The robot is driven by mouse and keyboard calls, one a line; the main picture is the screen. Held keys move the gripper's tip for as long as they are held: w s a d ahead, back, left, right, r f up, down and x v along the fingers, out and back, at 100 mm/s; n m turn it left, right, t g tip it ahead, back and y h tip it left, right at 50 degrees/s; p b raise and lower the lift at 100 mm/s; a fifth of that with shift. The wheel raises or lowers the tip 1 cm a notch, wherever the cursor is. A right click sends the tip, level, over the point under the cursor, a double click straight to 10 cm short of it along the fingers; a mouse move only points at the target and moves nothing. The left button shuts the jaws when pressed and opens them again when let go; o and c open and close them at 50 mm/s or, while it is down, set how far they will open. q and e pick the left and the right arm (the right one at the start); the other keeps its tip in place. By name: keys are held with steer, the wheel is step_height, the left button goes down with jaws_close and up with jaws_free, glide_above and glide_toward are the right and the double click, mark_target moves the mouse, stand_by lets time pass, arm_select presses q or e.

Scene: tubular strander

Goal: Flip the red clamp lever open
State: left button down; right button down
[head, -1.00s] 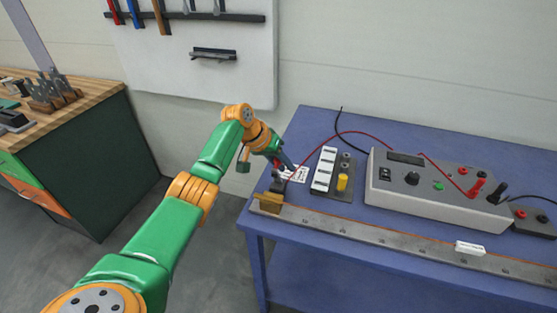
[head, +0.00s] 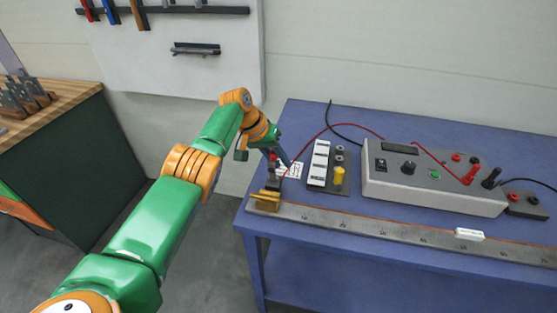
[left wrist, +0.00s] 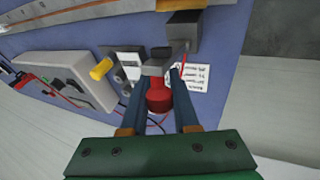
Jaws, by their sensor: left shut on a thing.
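The red clamp lever (left wrist: 159,98) shows in the left wrist view as a red grip with a dark grey part at its end. It lies between the two dark fingers of my left gripper (left wrist: 159,76), which is shut on it. In the head view a bit of the red lever (head: 273,158) shows beside my left gripper (head: 281,160), above the dark clamp block (head: 272,184) at the rail's left end. The block (left wrist: 183,32) also shows in the left wrist view. The exact lever angle is hard to tell. My right gripper is out of view.
A long grey rail with a scale (head: 390,233) runs along the blue table's front edge. A grey meter box (head: 430,190) with leads stands to the right. A panel with a yellow knob (head: 339,176) and a white label (head: 294,170) are near the clamp. A red wire arches close by.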

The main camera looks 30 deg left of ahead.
arm_select(q)
steer(key=c, duration=0.7)
jaws_free()
steer(key=shift+w+f, duration=0.1)
steer(key=shift+o, duration=0.2)
steer(key=v, duration=0.7)
